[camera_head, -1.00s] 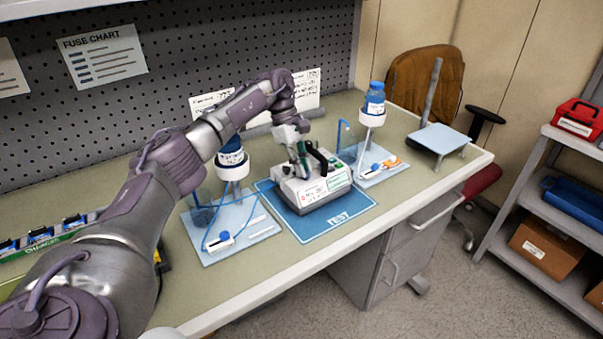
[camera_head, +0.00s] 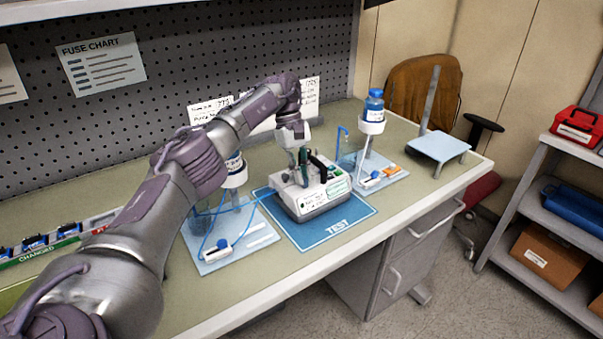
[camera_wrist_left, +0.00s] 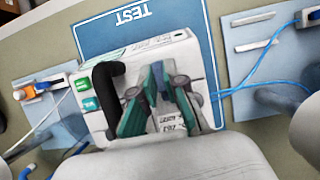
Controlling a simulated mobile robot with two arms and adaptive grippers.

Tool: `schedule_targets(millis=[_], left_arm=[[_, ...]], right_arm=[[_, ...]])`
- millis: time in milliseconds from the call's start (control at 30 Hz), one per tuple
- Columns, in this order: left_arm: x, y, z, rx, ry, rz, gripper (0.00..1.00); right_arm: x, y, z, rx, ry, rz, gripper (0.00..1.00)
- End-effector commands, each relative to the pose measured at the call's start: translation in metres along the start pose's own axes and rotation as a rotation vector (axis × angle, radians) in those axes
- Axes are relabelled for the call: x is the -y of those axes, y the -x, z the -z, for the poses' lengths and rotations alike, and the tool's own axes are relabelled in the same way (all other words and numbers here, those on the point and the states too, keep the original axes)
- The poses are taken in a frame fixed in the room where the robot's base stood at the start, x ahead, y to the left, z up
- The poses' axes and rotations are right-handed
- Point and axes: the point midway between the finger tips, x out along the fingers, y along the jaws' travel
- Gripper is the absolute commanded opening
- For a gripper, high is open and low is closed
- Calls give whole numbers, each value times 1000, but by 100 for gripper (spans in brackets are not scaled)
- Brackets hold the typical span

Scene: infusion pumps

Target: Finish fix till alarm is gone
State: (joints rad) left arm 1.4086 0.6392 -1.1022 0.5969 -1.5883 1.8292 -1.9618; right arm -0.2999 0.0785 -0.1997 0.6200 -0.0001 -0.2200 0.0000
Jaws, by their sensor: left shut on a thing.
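A white infusion pump (camera_head: 322,205) with a black handle (camera_wrist_left: 104,95) and green labels stands on the blue TEST mat (camera_head: 337,227). In the head view my left gripper (camera_head: 304,178) points down at the pump's top from behind. In the left wrist view its two green-tipped fingers (camera_wrist_left: 157,95) are close together over the pump, beside the handle. No alarm light can be made out. My right gripper is not in view.
Stands with bottles flank the mat: a left plate (camera_head: 222,252) with blue tubing and a right one with a blue bottle (camera_head: 374,104). A tray (camera_head: 62,240) marked CHANGED lies at the left. An empty light-blue stand (camera_head: 440,146) is at the right end.

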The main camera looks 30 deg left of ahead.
Motion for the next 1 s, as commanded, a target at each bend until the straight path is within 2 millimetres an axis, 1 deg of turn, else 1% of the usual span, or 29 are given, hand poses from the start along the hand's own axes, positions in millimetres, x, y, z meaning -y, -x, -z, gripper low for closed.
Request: schedule_targets(millis=[67,100,233,467,533,633,767,1000], left_arm=[[0,0,0,-1,-1,-1,0],[0,0,0,-1,0,-1,16],[0,0,0,-1,0,-1,38],[0,0,0,-1,1,-1,38],[0,1,0,-1,1,-1,38],[0,8,-3,-1,0,-2,38],[-1,27,-11,-2,-1,-4,38],[-1,70,-29,-2,0,-3,38]], right_arm=[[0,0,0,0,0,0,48],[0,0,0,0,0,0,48],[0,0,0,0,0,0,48],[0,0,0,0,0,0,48],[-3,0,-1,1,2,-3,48],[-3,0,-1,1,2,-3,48],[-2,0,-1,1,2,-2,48],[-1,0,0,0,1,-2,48]])
